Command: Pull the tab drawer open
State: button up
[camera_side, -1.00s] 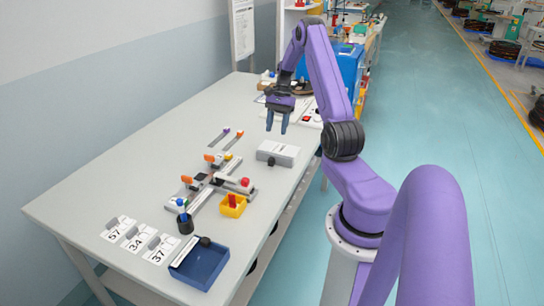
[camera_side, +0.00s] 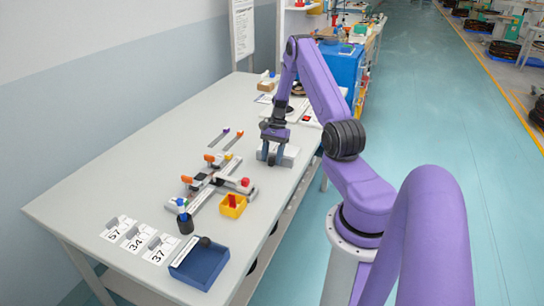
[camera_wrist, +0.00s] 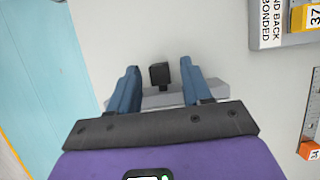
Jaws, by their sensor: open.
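The tab drawer (camera_side: 291,153) is a light grey box near the table's right edge, partly hidden behind my gripper in the side view. Its dark knob (camera_wrist: 159,75) shows in the wrist view, between and just beyond my fingertips, with the grey drawer (camera_wrist: 152,98) behind it. My gripper (camera_side: 271,160) is open and points down at the front of the drawer. In the wrist view my gripper (camera_wrist: 160,74) has one blue finger on each side of the knob, with a gap on both sides.
A grey fixture with orange and red parts (camera_side: 215,183) and a yellow bin (camera_side: 233,206) stand on the table nearer the camera. A blue tray (camera_side: 200,265), a pen cup (camera_side: 186,224) and number cards (camera_side: 135,238) lie farther forward. The table in front of the drawer is bare.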

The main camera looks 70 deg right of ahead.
aim_at(272, 157)
grip_shut()
jog(key=shift+a, duration=3.2)
grip_release()
jog(key=shift+d+r, duration=0.1)
jog(key=shift+r, duration=0.05)
jog(key=v, duration=1.7)
